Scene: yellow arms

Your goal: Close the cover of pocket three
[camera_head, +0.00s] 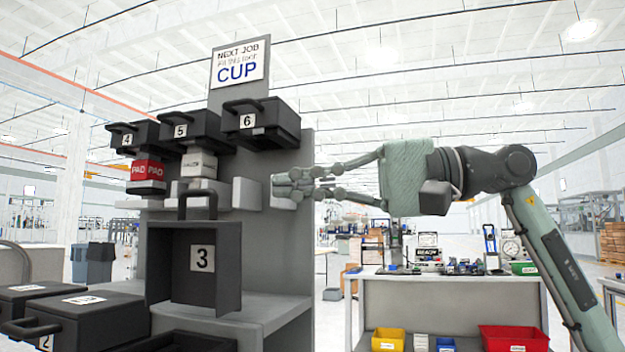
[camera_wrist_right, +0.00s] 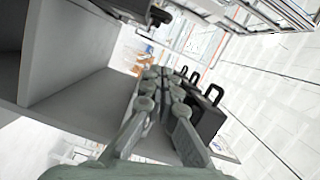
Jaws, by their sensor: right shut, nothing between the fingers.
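The cover of pocket three (camera_head: 168,265) stands upright, raised in front of the grey rack, with a white "3" label and its black handle at the top. Its open black pocket (camera_head: 180,343) shows partly below it, cut by the bottom edge. My right gripper (camera_head: 290,187) is shut and empty, reaching in from the right. It is at the rack's right side, higher than cover three and to its right, apart from its handle. In the right wrist view my shut fingers (camera_wrist_right: 158,82) point up the picture. My left gripper is not in view.
Black covers 4 (camera_head: 145,134), 5 (camera_head: 205,128) and 6 (camera_head: 270,122) stick out above, over red and white boxes. Covers 1 (camera_head: 25,300) and 2 (camera_head: 95,318) lie flat at lower left. A grey workbench (camera_head: 450,290) with bins stands behind at right.

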